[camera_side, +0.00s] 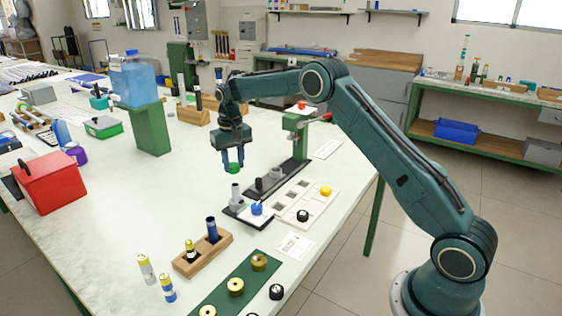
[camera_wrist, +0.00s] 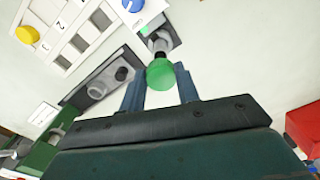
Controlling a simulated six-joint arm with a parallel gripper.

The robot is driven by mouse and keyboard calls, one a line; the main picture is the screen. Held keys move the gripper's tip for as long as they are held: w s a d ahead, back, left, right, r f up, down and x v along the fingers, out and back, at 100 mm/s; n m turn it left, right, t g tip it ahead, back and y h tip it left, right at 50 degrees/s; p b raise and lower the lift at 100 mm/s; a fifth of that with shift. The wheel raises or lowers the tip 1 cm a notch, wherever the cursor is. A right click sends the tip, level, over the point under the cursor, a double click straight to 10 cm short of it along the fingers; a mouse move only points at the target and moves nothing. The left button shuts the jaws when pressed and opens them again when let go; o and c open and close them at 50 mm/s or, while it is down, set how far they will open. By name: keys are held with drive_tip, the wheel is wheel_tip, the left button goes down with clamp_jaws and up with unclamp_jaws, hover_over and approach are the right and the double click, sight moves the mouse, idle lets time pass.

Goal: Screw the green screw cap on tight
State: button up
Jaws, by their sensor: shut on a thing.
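The green screw cap (camera_side: 233,169) is between the two blue fingers of my gripper (camera_side: 233,162), which points down above the table. The wrist view also shows the cap (camera_wrist: 160,75) at the fingertips of my gripper (camera_wrist: 159,82). My gripper is shut on it. A grey upright cylinder (camera_side: 235,194) stands on a dark plate (camera_side: 234,210) below the cap, with a clear gap between them in the side view. In the wrist view a grey part with a dark top (camera_wrist: 161,45) shows just beyond the cap, partly hidden by it.
A white numbered tray (camera_side: 290,207) holds a yellow cap (camera_side: 326,191) and a black one (camera_side: 302,215). A green press-like stand (camera_side: 297,145) rises behind.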

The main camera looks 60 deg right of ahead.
sight(236, 186)
drive_tip(key=shift+f, duration=0.15)
drive_tip(key=shift+f, duration=1.95)
drive_tip(key=shift+s+f, duration=0.1)
drive_tip(key=shift+f, duration=1)
idle(2.2)
drive_tip(key=o, duration=1)
drive_tip(key=shift+r, duration=0.1)
drive_tip(key=shift+o, duration=0.5)
drive_tip(key=shift+o, duration=1.2)
drive_tip(key=shift+r, duration=0.1)
drive_tip(key=shift+r, duration=0.2)
drive_tip(key=shift+r, duration=3.8)
